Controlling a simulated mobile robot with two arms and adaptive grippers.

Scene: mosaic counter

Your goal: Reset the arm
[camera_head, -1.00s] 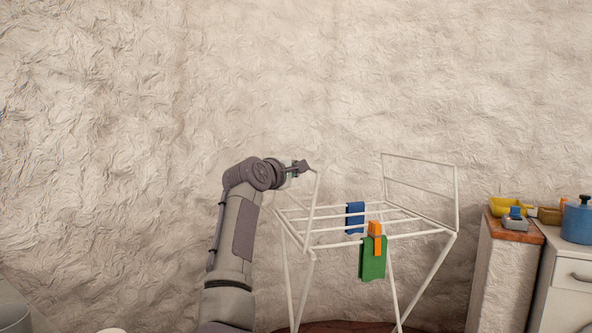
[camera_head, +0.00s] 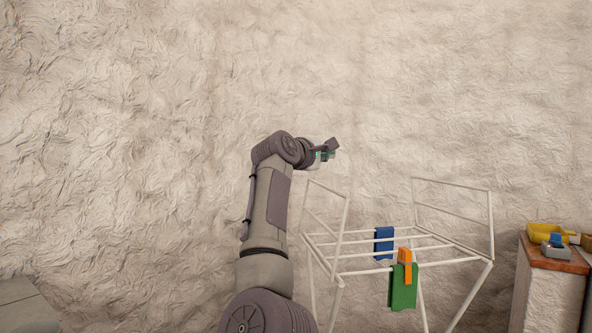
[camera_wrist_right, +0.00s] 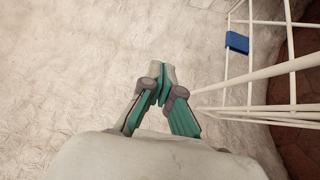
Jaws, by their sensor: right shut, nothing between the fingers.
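My right arm (camera_head: 268,210) rises from the bottom of the head view, and its gripper (camera_head: 331,151) is above and left of the white drying rack. In the right wrist view, the right gripper (camera_wrist_right: 163,88) has its green-padded fingers shut with nothing between them. The rack's white bars lie to the right of the fingers there. My left gripper is in neither view.
A counter with a wooden top (camera_head: 552,259) stands at the right, carrying a yellow pan (camera_head: 545,232). The wall area above the rack is clear.

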